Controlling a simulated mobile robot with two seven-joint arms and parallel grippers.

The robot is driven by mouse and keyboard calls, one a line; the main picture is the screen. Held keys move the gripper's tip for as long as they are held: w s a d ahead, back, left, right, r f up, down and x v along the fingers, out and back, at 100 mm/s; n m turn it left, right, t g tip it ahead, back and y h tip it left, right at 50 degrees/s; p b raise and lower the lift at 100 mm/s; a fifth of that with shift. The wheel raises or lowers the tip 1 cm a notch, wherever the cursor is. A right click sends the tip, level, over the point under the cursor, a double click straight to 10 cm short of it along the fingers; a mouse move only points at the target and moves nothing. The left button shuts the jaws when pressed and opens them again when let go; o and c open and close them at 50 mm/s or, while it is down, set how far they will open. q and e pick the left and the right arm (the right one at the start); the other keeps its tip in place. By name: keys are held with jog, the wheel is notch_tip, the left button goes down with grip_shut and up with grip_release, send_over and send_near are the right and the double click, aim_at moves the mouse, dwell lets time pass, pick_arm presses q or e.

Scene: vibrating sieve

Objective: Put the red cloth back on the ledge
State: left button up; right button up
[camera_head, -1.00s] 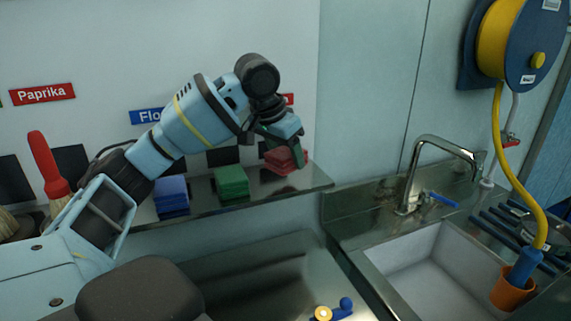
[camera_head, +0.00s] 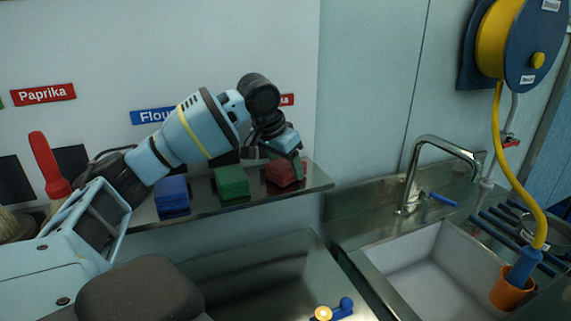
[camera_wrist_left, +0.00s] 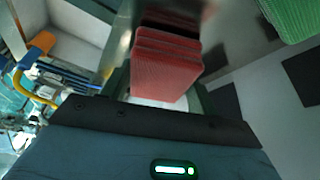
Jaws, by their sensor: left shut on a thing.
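The red cloth (camera_head: 284,172) is a small folded stack at the right end of the metal ledge (camera_head: 240,200). My left gripper (camera_head: 288,165) is shut on it from above. In the left wrist view the red cloth (camera_wrist_left: 166,60) sits between my left gripper's fingers (camera_wrist_left: 160,85), with the ledge's shiny surface close beyond it. The cloth looks at ledge height; whether it rests fully on the metal is hard to tell. My right gripper is not in view.
A green cloth stack (camera_head: 232,183) and a blue one (camera_head: 172,194) stand left of the red cloth on the ledge. A red-handled brush (camera_head: 48,165) is farther left. The sink (camera_head: 430,270), with its faucet (camera_head: 420,170), lies to the right.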

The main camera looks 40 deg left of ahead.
pick_arm(q)
jog(key=shift+f, duration=0.15)
jog(key=o, duration=0.9)
jog(key=v, duration=1.2)
